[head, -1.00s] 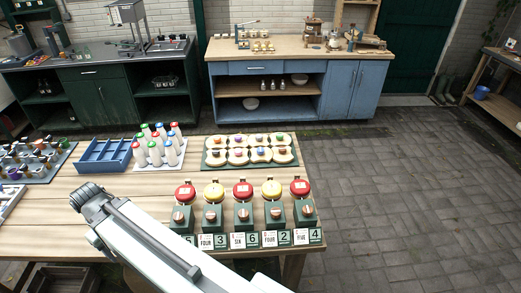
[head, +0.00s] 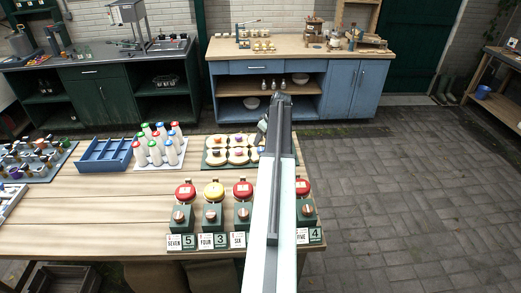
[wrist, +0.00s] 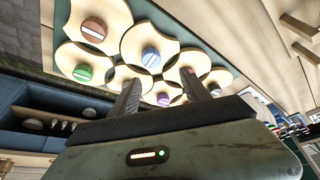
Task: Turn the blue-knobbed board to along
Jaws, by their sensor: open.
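The blue-knobbed board (wrist: 136,35) is a pale, scalloped wooden board with a round blue knob (wrist: 151,56) that bears a light mark. It shows in the wrist view, just beyond my fingertips, and its angle is hard to read. My gripper (wrist: 160,77) is open and empty, with its two fingers apart over the group of boards. I cannot tell that it touches any board. In the head view my arm covers the right part of the group, and the blue-knobbed board cannot be made out there.
Boards with brown (wrist: 93,30), green (wrist: 83,72) and purple (wrist: 163,99) knobs crowd around it on a green tray (head: 205,163). White bottles (head: 154,152) and a blue crate (head: 104,150) stand to the left.

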